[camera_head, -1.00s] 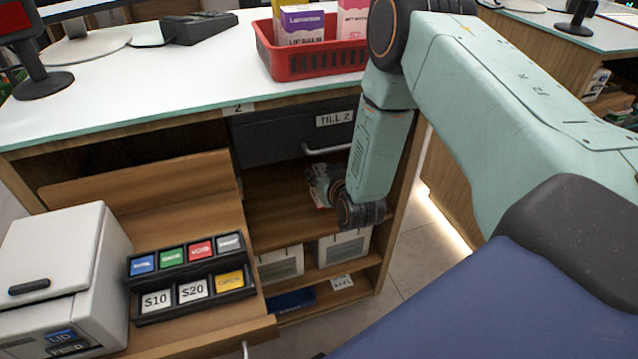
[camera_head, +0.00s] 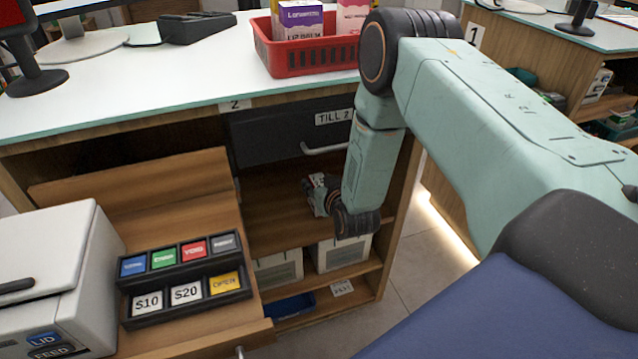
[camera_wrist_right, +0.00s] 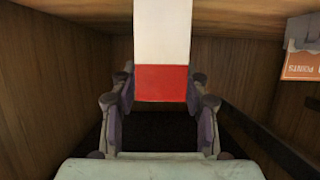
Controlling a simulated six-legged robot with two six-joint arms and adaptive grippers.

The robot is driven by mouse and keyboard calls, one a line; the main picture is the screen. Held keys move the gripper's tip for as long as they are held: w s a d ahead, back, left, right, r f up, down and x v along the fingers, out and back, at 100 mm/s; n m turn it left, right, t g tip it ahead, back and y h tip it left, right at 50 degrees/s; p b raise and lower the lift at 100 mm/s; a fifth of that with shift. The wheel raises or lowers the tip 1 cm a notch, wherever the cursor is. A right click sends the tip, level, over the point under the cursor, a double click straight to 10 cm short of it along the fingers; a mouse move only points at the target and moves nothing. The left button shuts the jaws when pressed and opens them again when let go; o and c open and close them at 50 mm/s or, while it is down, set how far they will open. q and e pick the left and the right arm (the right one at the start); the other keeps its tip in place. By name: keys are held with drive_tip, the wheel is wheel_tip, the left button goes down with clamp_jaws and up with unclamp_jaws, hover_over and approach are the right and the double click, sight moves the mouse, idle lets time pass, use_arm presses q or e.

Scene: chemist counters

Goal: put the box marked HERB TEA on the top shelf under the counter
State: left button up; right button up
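A white box with a red end (camera_wrist_right: 162,85) is between the fingers of my right gripper (camera_wrist_right: 162,88) in the right wrist view. The fingers lie along both its sides and appear shut on it. No lettering shows on it, so I cannot read HERB TEA. In the head view my right gripper (camera_head: 318,194) is inside the counter, in the top shelf space under the till drawer. The top shelf (camera_head: 270,222) is bare wood around it. I cannot tell whether the box touches the shelf. My left gripper is not in view.
The TILL 2 drawer (camera_head: 290,133) is just above the shelf space. White bins (camera_head: 280,268) stand on the shelf below. A red basket (camera_head: 318,57) stands on the counter top.

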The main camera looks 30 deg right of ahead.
drive_tip(key=shift+o, duration=1.1)
drive_tip(key=shift+r, duration=0.1)
drive_tip(key=shift+r, duration=0.2)
drive_tip(key=p+v, duration=0.4)
drive_tip(key=v, duration=0.8)
drive_tip(key=s+a+f+n+g+y, duration=0.1)
drive_tip(key=s+a+f+g+y, duration=0.1)
drive_tip(key=s+a+f+g, duration=0.6)
drive_tip(key=s+a+g, duration=0.1)
drive_tip(key=s, duration=0.9)
drive_tip(key=s+a+f+n+g+y, duration=0.1)
drive_tip(key=s+g, duration=0.3)
drive_tip(key=s, duration=0.7)
drive_tip(key=shift+s+a+f, duration=0.35)
drive_tip(key=shift+a+f, duration=0.15)
drive_tip(key=shift+f, duration=0.35)
